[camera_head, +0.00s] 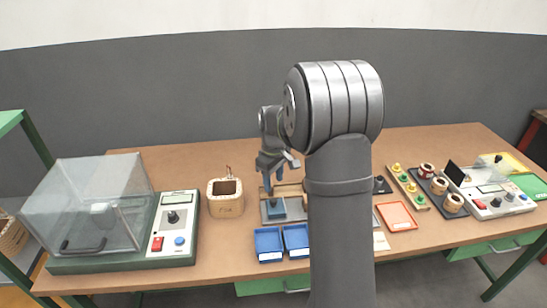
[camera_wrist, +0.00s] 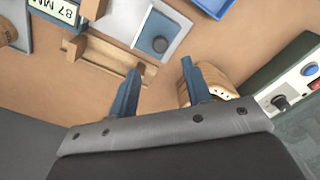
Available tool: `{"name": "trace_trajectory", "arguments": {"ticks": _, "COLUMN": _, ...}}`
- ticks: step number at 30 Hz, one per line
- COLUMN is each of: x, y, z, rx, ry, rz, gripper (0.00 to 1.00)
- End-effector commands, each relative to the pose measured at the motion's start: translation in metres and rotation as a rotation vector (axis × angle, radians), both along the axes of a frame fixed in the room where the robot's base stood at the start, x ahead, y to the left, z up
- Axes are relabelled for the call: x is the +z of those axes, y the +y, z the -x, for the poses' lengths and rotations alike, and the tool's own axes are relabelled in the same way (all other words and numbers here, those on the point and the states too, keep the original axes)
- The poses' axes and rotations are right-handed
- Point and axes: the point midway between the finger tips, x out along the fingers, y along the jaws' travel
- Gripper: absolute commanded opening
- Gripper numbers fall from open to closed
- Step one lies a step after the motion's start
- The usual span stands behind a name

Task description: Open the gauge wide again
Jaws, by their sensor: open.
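The gauge seems to be the wooden rail (camera_wrist: 110,56) with a grey plate beside it; a display reading 87 MM (camera_wrist: 56,10) shows at the upper left of the wrist view. The grey plate (camera_wrist: 178,24) carries a blue block with a dark round knob (camera_wrist: 159,44). In the head view the blue block (camera_head: 276,209) lies below my gripper, and my arm hides the right side of the gauge. My gripper (camera_wrist: 161,67) is open and empty, its fingers apart over the table near the rail's end. It also shows in the head view (camera_head: 267,188).
A wooden box (camera_head: 226,206) stands left of the gauge. Beyond it are a control panel (camera_head: 172,230) and a clear-covered machine (camera_head: 90,205). Blue trays (camera_head: 268,245) lie in front. An orange tray (camera_head: 396,217), several coils and another instrument (camera_head: 490,195) are at the right.

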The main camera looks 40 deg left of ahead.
Motion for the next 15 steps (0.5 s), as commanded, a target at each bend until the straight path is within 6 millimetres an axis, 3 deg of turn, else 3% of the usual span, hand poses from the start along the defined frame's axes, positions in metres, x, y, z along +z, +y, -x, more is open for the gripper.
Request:
{"name": "trace_trajectory", "arguments": {"ticks": 6, "x": 0.054, "y": 0.0, "z": 0.0, "rx": 0.0, "ry": -0.002, "rz": -0.003, "gripper": 0.45}}
{"name": "trace_trajectory", "arguments": {"ticks": 15, "x": 0.091, "y": 0.0, "z": 0.0, "rx": 0.0, "ry": -0.001, "rz": -0.001, "gripper": 0.45}}
